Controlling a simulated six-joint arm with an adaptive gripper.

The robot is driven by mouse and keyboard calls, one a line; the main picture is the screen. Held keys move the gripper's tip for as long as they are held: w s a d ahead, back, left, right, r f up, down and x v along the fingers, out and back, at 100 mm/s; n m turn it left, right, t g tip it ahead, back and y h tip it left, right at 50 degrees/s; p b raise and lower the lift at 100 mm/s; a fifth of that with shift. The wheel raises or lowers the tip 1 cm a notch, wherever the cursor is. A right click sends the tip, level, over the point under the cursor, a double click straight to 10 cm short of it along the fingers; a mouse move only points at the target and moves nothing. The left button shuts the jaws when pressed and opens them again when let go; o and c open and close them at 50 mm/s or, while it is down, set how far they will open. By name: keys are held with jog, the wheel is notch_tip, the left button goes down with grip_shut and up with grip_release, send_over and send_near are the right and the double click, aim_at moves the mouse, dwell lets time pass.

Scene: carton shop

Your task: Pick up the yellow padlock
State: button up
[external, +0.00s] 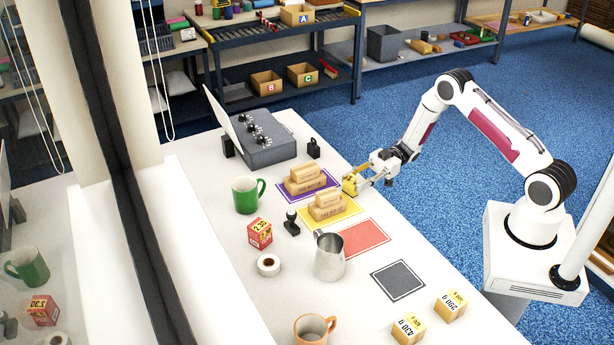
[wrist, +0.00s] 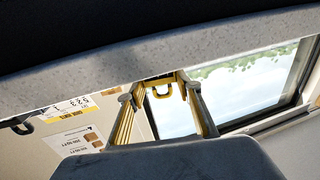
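The yellow padlock (external: 349,184) is at the tips of my gripper (external: 358,182) in the external view, beside the right edge of the white table. My gripper reaches in from the right, roughly level. In the wrist view, a yellow piece with a small loop (wrist: 162,91) spans the space between my two fingertips (wrist: 158,88), and the fingers close on it from both sides. Whether the padlock touches the table is hard to tell.
Wooden blocks (external: 326,202) sit on the yellow mat (external: 344,209) close by, with more on the purple mat (external: 284,196). A black padlock (external: 314,148) stands near the grey control box (external: 268,152). A metal pitcher (external: 329,260) and green mug (external: 245,196) stand on the table.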

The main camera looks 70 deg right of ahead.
jog(key=shift+r, duration=0.15)
jog(key=shift+c, duration=0.4)
notch_tip(320, 180, up, 10)
dwell(0.7)
